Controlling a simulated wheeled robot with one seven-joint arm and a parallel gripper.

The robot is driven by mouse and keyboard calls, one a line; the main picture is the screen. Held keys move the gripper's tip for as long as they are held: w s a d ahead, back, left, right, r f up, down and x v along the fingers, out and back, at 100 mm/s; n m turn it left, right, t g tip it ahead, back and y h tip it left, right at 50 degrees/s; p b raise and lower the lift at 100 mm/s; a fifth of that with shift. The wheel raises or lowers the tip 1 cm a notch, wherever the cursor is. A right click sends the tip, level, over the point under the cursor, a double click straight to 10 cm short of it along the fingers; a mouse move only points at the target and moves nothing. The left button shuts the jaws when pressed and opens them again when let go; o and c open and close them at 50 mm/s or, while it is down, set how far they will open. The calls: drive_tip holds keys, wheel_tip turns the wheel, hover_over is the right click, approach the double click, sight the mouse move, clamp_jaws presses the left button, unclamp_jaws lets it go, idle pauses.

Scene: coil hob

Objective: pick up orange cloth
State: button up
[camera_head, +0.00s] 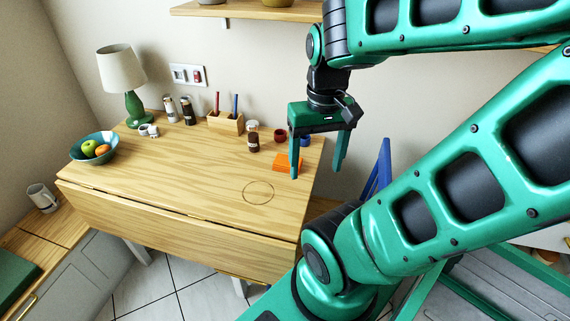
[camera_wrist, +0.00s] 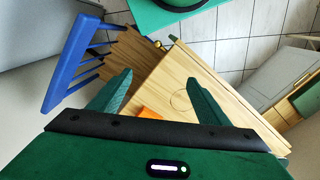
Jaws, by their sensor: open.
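The orange cloth (camera_head: 286,161) lies on the wooden table (camera_head: 190,165) near its right edge. It also shows in the wrist view (camera_wrist: 150,113), between my two fingers, partly hidden by the gripper's dark edge. My gripper (camera_head: 315,174) hangs above the table's right end with its fingers pointing down. It is open and empty. In the head view its left finger partly overlaps the cloth in the picture. In the wrist view the two fingers (camera_wrist: 155,85) stand wide apart.
A dark red jar (camera_head: 253,142), other small jars and a wooden holder (camera_head: 226,123) stand behind the cloth. A lamp (camera_head: 124,78) and a fruit bowl (camera_head: 94,148) are at the left. A blue chair (camera_head: 378,170) stands right of the table. The table's middle is clear.

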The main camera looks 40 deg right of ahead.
drive_tip(key=w+d+f+n+t+y, duration=0.1)
drive_tip(key=w+d+f+n, duration=0.15)
drive_tip(key=w, duration=0.25)
drive_tip(key=w+d+f+n+t, duration=0.1)
drive_tip(key=w+d+n, duration=0.3)
drive_tip(key=w, duration=0.2)
drive_tip(key=n+t+y, duration=0.1)
drive_tip(key=n+t, duration=0.1)
drive_tip(key=n, duration=0.4)
approach(286, 160)
drive_tip(key=x, duration=0.3)
drive_tip(key=shift+w+f+m, duration=0.2)
drive_tip(key=shift+w+m, duration=0.05)
drive_tip(key=shift+x, duration=2.65)
drive_tip(key=shift+s+f, duration=0.1)
drive_tip(key=shift+f, duration=0.15)
drive_tip(key=c, duration=1.2)
drive_tip(key=shift+r, duration=0.1)
